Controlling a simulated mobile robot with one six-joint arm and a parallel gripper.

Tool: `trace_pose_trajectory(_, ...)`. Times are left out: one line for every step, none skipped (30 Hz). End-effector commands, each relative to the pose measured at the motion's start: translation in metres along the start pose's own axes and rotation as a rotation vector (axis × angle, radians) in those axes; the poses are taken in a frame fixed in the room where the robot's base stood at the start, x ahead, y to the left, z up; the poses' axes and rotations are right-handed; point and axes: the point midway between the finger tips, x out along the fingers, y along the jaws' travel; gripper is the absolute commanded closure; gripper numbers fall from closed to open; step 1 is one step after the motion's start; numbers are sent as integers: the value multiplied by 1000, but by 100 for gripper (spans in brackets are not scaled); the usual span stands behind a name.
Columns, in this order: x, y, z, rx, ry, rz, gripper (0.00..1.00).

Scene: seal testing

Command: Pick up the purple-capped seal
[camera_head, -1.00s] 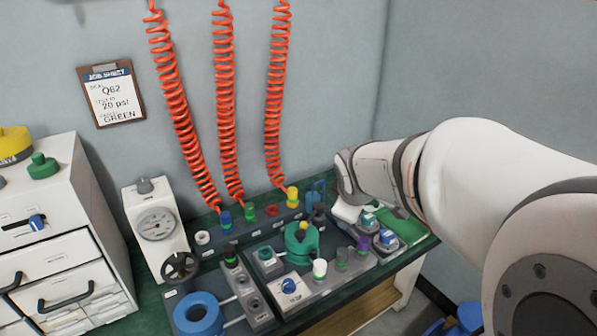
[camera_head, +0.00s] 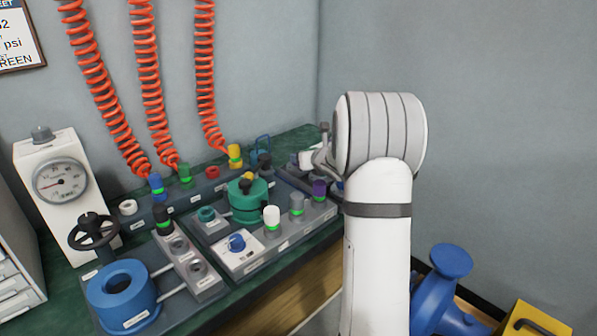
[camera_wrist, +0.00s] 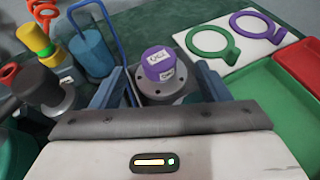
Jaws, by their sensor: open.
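In the wrist view, a purple cap with white labels (camera_wrist: 158,65) sits upright on a round grey flanged base (camera_wrist: 170,90). My gripper (camera_wrist: 159,84) is open, with one finger on each side of this capped piece. No contact is visible. In the head view, my gripper (camera_head: 323,152) is at the back right of the bench, and its fingers are partly hidden by my wrist. A purple-topped piece (camera_head: 319,187) stands at the right end of the front rack. I cannot tell whether it is the one in the wrist view.
A blue cylinder with a tall loop (camera_wrist: 92,50) and a dark-capped piece (camera_wrist: 40,88) stand close on the left. A white board with green and purple rings (camera_wrist: 268,48), a green tray (camera_wrist: 265,100) and a red tray (camera_wrist: 300,62) lie on the right.

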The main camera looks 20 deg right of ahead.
Motion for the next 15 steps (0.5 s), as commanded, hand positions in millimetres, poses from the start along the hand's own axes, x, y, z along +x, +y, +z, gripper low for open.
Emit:
trace_pose_trajectory(7,1,-1,0,1,1,31)
trace_pose_trajectory(10,1,-2,1,2,1,31)
trace_pose_trajectory(15,1,-2,1,1,1,31)
trace_pose_trajectory(18,1,-2,1,1,1,31)
trace_pose_trajectory(22,2,-4,2,1,1,31)
trace_pose_trajectory(29,2,-5,2,1,1,31)
trace_pose_trajectory(34,3,-6,2,1,1,31)
trace_pose_trajectory(38,3,-7,3,2,1,31)
trace_pose_trajectory(45,4,-7,3,2,1,31)
trace_pose_trajectory(48,3,-6,3,2,0,31)
trace_pose_trajectory(52,3,-5,3,1,0,31)
trace_pose_trajectory(56,3,-6,3,2,0,31)
trace_pose_trajectory(58,3,-5,3,1,0,31)
trace_pose_trajectory(60,3,-4,3,0,-1,31)
trace_pose_trajectory(61,3,-4,3,0,-1,31)
